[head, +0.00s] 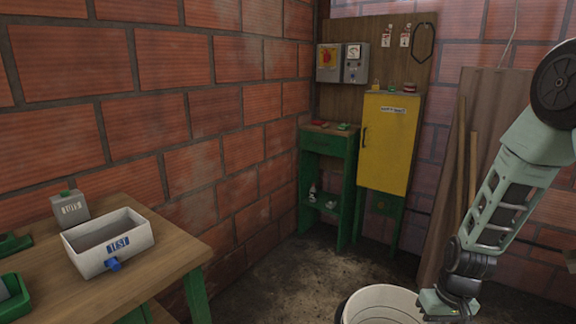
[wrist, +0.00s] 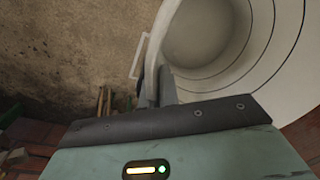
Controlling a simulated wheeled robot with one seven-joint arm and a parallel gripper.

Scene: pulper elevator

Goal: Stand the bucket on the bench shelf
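The white bucket (head: 382,306) shows at the bottom of the head view, cut off by the frame edge. In the wrist view the bucket (wrist: 240,45) fills the upper right, with its pale wall and dark rings. My gripper (head: 450,303) is at the right side of its rim. In the wrist view my gripper (wrist: 157,88) has a finger on each side of the thin wall and looks shut on it. I cannot tell whether the bucket touches the floor. A wooden-topped bench (head: 165,232) with green legs stands at the left; its lower part is mostly hidden.
A green stand (head: 327,143) with a low shelf and a yellow cabinet (head: 388,143) stand at the back. Boards (head: 450,170) lean at right. Floor (head: 305,262) between is clear.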

